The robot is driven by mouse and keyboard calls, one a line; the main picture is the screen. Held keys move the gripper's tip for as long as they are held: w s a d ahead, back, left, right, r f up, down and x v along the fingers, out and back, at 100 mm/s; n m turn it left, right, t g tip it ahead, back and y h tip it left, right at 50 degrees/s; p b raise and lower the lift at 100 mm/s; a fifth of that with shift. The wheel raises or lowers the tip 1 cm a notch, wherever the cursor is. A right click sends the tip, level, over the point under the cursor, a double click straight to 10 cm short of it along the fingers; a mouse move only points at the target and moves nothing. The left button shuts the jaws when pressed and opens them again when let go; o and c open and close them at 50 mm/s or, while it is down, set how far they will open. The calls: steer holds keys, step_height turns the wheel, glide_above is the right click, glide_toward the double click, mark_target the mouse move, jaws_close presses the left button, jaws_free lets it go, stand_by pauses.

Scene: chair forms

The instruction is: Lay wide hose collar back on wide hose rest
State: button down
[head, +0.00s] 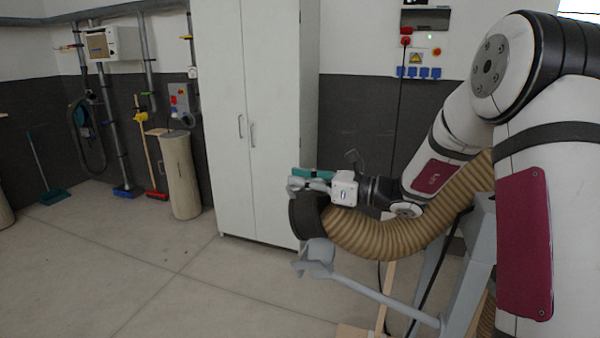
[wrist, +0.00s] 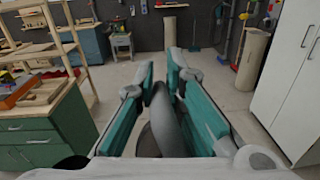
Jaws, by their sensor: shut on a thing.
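The wide hose collar (head: 306,216) is a dark grey ring on the end of a ribbed tan hose (head: 375,240). My gripper (head: 297,182) is at the top of the collar in the head view. In the wrist view my gripper (wrist: 161,70) has teal-padded fingers on both sides of a grey curved part of the collar (wrist: 166,122), shut on it. The wide hose rest (head: 318,256) is a light grey cradle on the end of a grey bar. It shows just below the collar in the head view; whether they touch I cannot tell.
A tall white cabinet (head: 254,120) stands behind the gripper. The grey bar (head: 385,300) runs from the rest to a stand at the right. In the wrist view a green workbench (wrist: 45,130) and wooden shelf are at the left. The floor (head: 150,270) at left is clear.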

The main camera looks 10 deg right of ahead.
mark_target(323, 214)
steer(key=shift+f+b, duration=1.1)
steer(key=shift+f, duration=2.8)
steer(key=c, duration=1.6)
jaws_free()
steer(key=shift+d+f, duration=0.1)
steer(key=v, duration=0.7)
steer(key=shift+s+d, duration=0.1)
steer(key=shift+s, duration=0.1)
